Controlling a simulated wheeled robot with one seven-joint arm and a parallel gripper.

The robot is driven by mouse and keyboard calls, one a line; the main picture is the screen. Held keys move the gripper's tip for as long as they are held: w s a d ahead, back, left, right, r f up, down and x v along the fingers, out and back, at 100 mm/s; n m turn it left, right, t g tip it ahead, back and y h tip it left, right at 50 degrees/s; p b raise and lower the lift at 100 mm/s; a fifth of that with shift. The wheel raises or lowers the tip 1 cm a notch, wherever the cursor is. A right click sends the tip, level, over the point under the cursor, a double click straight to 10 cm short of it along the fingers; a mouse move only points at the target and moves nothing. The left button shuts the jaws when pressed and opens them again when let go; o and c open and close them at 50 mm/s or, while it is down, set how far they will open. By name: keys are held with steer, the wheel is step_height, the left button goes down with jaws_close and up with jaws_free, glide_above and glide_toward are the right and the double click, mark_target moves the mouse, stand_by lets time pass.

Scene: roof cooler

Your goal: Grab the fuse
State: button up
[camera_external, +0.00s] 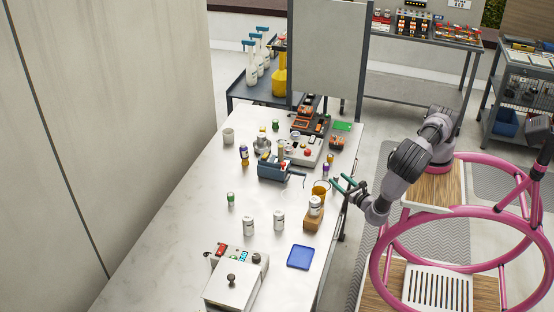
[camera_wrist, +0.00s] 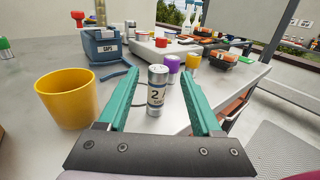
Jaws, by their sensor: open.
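A silver cylinder (camera_wrist: 157,88) with a dark "2" on its label stands upright on the table in the wrist view. It looks like the fuse, but its small print is too blurred to read. My gripper (camera_wrist: 159,80) is open, with one teal finger on each side of the cylinder in the picture. I cannot tell whether the cylinder is between the fingers or beyond them. In the external view my gripper (camera_external: 346,183) is at the right edge of the white table (camera_external: 190,225), beside the yellow cup (camera_external: 321,187). I cannot pick out the cylinder there.
The yellow cup (camera_wrist: 68,98) stands left of my fingers in the wrist view. Purple-capped (camera_wrist: 173,64) and yellow-capped (camera_wrist: 193,65) containers stand behind the cylinder. A wooden block (camera_external: 313,221) and a blue tray (camera_external: 301,257) are nearby.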

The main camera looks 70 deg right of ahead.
steer(key=x, duration=0.5)
steer(key=shift+w+a, duration=0.1)
steer(key=shift+w, duration=0.05)
jaws_close()
steer(key=shift+r, duration=0.15)
